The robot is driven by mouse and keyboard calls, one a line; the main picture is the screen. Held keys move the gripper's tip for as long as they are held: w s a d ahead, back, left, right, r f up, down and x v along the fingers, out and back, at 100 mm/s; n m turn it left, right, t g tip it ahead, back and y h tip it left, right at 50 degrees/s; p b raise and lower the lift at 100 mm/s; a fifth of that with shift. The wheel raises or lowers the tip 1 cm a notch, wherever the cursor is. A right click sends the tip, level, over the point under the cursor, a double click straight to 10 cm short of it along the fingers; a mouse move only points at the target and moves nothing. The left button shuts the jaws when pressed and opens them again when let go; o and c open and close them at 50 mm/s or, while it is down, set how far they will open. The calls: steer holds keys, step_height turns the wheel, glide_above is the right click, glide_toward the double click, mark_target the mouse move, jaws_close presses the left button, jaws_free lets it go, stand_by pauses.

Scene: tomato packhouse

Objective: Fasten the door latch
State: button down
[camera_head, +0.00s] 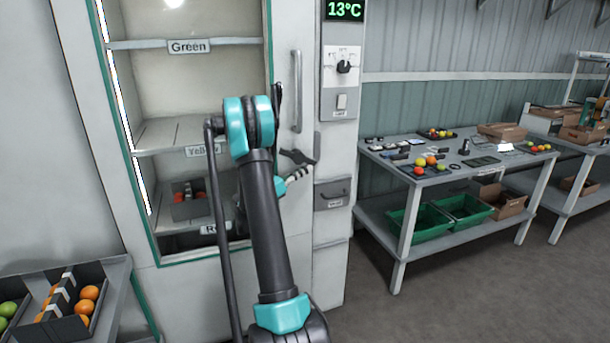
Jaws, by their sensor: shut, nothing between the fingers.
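The cold cabinet's door (283,30) looks closed, with a teal-edged window and a long vertical handle (297,92) on its right side. A dark lever (298,157), which looks like the door latch, sits below the handle by the door's right edge. It lies roughly level, slightly tilted. My gripper (299,173) is just below the lever, its fingers shut and empty. I cannot tell whether they touch the lever. My arm hides part of the gripper and the window's lower right.
Shelves labelled Green (188,46), Yellow and Red show through the window. A control panel (342,68) and a small drawer (332,194) are to the right. A sorting table (455,182) with green crates below stands further right. Fruit trays (88,272) are lower left. Open floor lies at lower right.

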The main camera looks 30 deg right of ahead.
steer(key=shift+s+d+r, duration=0.25)
steer(key=shift+d+r, duration=0.35)
steer(key=shift+d, duration=0.25)
steer(key=shift+d+r, duration=0.1)
stand_by(0.7)
steer(key=a+f, duration=0.8)
steer(key=f, duration=0.1)
steer(key=shift+a+f, duration=0.4)
steer(key=shift+r, duration=0.1)
